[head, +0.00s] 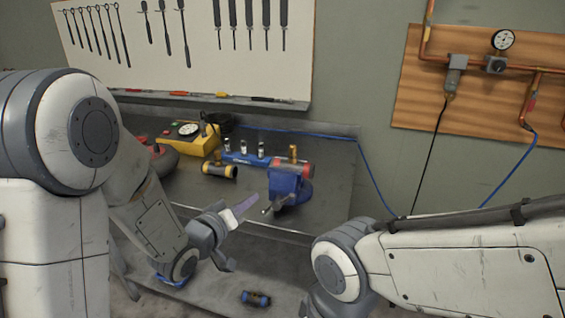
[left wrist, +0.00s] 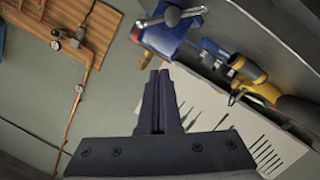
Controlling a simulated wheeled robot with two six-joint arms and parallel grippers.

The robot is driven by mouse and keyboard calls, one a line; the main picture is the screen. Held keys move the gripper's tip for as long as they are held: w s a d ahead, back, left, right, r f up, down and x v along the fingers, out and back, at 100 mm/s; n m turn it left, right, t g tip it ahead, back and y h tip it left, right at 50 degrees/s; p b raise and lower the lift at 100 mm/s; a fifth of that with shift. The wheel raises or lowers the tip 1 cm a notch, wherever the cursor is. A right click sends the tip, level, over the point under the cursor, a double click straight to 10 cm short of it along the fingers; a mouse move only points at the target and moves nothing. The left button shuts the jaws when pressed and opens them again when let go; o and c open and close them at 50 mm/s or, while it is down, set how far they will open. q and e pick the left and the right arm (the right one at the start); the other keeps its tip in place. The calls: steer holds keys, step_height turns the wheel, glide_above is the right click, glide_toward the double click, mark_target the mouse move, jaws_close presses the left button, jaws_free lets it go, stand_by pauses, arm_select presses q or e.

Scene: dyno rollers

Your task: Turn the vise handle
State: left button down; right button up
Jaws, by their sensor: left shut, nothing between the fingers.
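The blue vise (head: 288,186) stands at the front right of the workbench. Its metal handle (head: 270,210) sticks out at the lower front left of the vise. My left gripper (head: 254,200) is shut and empty, just left of the handle, with its fingers pointing up and right toward the vise. In the left wrist view the shut dark fingers (left wrist: 159,78) point toward the blue vise (left wrist: 163,36). The metal handle bar (left wrist: 172,16) lies beyond the fingertips, with a visible gap. My right gripper is not in view; only my right arm shows.
On the bench (head: 330,208) are a yellow box with a gauge (head: 188,136), a yellow-black cylinder (head: 220,171) and a blue rail with fittings (head: 248,158). A blue cylinder (head: 256,298) lies on the lower shelf. Tools hang on the wall board (head: 200,65).

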arm_select(q)
steer(key=n, duration=0.1)
steer(key=p, duration=0.3)
glide_above(278, 202)
steer(key=a, duration=0.2)
steer(key=shift+s+f, duration=0.25)
steer(key=shift+f, duration=0.35)
steer(key=shift+s+d+f, duration=0.2)
steer(key=shift+d+f, duration=0.2)
steer(key=shift+f, duration=0.1)
steer(key=shift+s+d+f, duration=0.2)
steer(key=shift+d+f, duration=0.15)
steer(key=shift+f, duration=0.1)
steer(key=shift+s+d+f, duration=0.1)
steer(key=shift+d+f, duration=0.2)
steer(key=shift+f, duration=0.15)
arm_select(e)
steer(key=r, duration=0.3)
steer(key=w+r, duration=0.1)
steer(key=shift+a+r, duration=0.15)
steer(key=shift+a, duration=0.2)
